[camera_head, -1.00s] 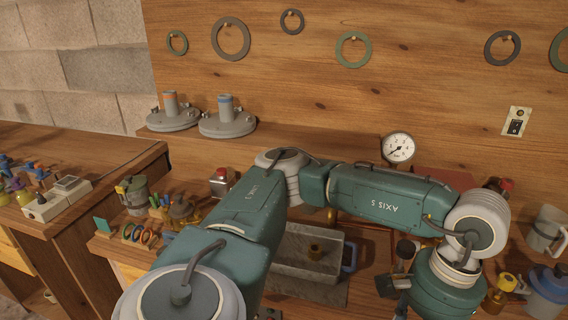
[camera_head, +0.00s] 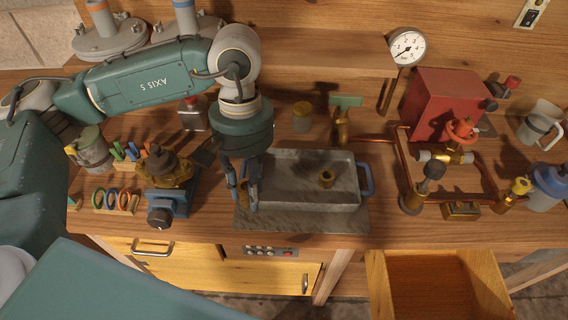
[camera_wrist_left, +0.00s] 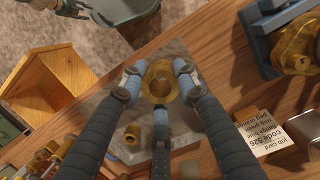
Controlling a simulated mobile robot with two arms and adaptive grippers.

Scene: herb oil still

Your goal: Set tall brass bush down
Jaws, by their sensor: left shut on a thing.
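My left gripper (camera_head: 243,203) points down at the left end of the grey metal tray (camera_head: 290,205). Its fingers are shut on a brass bush (camera_head: 243,187), mostly hidden by them in the head view. In the left wrist view the held bush (camera_wrist_left: 160,82) is a brass ring shape seen end-on between the fingertips of my left gripper (camera_wrist_left: 160,88). Whether it touches anything below, I cannot tell. Another brass bush (camera_head: 327,179) stands in the tray.
A blue vice-like fixture (camera_head: 168,200) with a brass part stands left of my gripper. Copper pipework (camera_head: 400,150), a red box (camera_head: 443,103) and a gauge (camera_head: 406,47) are to the right. A drawer (camera_head: 435,280) is open in front. A job card (camera_wrist_left: 262,133) lies on the bench.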

